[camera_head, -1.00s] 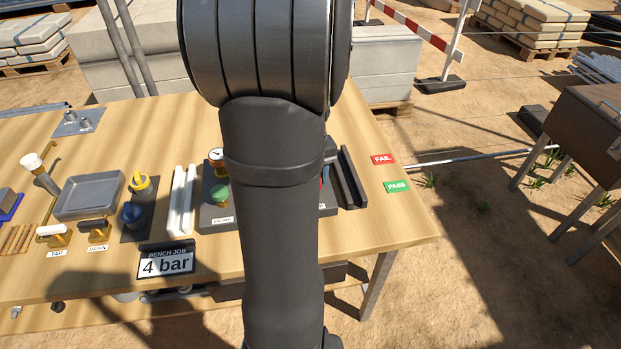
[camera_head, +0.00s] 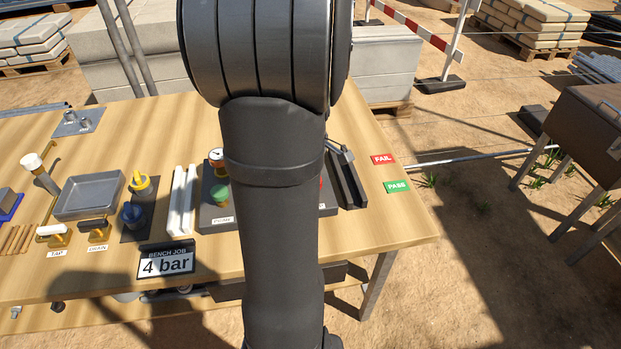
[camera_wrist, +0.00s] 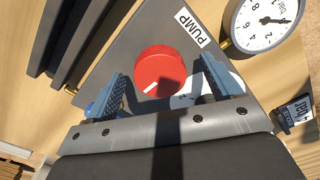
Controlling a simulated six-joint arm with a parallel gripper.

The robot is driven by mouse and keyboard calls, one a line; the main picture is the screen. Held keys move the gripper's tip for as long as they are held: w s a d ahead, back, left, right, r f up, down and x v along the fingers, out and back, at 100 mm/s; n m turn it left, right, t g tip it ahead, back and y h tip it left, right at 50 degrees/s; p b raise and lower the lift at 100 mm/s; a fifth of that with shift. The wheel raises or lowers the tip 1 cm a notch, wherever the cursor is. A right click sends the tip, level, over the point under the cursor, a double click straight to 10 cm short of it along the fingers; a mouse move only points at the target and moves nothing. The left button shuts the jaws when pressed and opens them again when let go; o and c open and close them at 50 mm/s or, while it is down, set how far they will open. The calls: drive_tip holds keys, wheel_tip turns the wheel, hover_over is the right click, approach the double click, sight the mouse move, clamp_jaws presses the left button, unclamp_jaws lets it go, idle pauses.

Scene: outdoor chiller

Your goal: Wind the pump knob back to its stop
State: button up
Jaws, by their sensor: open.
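The red pump knob (camera_wrist: 160,70) shows in the wrist view on a dark grey panel (camera_wrist: 147,28) with a PUMP label (camera_wrist: 187,27). A short white line marks the knob's face near its lower left edge. My gripper (camera_wrist: 164,72) is open, with one blue-grey finger on each side of the knob. I cannot tell whether either finger touches it. In the head view my arm hides most of the knob and gripper. A round gauge (camera_wrist: 266,22) with a black needle is right of the PUMP label in the wrist view.
Dark rails (camera_wrist: 72,40) run beside the panel. In the head view, a 4 bar sign (camera_head: 166,263), a green knob (camera_head: 219,194) and white bars (camera_head: 182,201) lie left of my arm. Red FAIL (camera_head: 383,159) and green PASS (camera_head: 397,186) tags are at the right, with bare bench around them.

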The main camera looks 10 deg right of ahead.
drive_tip(key=shift+o, duration=1.1)
drive_tip(key=shift+r, duration=3.5)
drive_tip(key=shift+r, duration=0.1)
wheel_tip(320, 180, up, 17)
drive_tip(key=shift+r, duration=0.15)
wheel_tip(320, 180, down, 18)
drive_tip(key=shift+r, duration=0.2)
